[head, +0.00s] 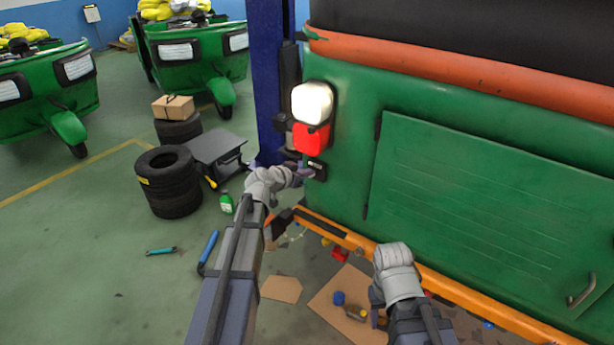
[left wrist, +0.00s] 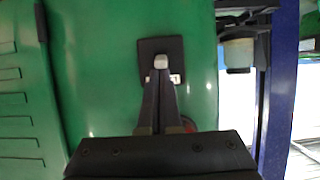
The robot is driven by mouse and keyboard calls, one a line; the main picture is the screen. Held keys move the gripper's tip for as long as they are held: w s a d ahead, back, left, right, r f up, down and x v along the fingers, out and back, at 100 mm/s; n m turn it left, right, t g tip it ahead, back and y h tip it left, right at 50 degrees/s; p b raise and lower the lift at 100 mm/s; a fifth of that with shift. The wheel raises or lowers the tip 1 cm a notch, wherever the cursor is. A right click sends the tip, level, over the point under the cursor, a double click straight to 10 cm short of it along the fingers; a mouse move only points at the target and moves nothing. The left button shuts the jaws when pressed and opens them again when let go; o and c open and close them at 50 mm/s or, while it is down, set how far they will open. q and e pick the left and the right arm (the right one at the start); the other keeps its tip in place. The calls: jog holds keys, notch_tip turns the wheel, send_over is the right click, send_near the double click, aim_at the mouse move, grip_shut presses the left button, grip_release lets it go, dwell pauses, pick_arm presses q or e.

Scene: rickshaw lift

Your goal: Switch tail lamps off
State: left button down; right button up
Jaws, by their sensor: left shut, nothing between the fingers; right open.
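The tail lamp on the green rickshaw's rear corner has a glowing white upper part (head: 312,101) and a bright red lower part (head: 310,138). Just below it is a small dark switch plate (head: 319,169). In the left wrist view the black switch plate (left wrist: 161,46) carries a small pale knob (left wrist: 160,62). My left gripper (head: 306,172) is shut and empty, its tips at the plate. In the wrist view its fingertips (left wrist: 161,76) lie just below the knob and overlap the plate; contact is unclear. My right gripper (head: 379,318) is open and low, away from the switch.
A blue lift post (head: 268,75) stands left of the rickshaw, and an orange lift beam (head: 450,284) runs beneath it. Other green rickshaws (head: 190,75) stand behind.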

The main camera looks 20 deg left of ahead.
pick_arm(q)
jog(key=f+b, duration=0.1)
jog(key=s+b, duration=0.1)
jog(key=shift+a+f+t+b, duration=0.25)
jog(key=shift+f+t+b, duration=0.05)
jog(key=shift+f+t, duration=0.1)
jog(key=shift+r, duration=0.1)
jog(key=shift+r+p, duration=0.75)
jog(key=shift+p, duration=0.1)
jog(key=shift+s, duration=0.1)
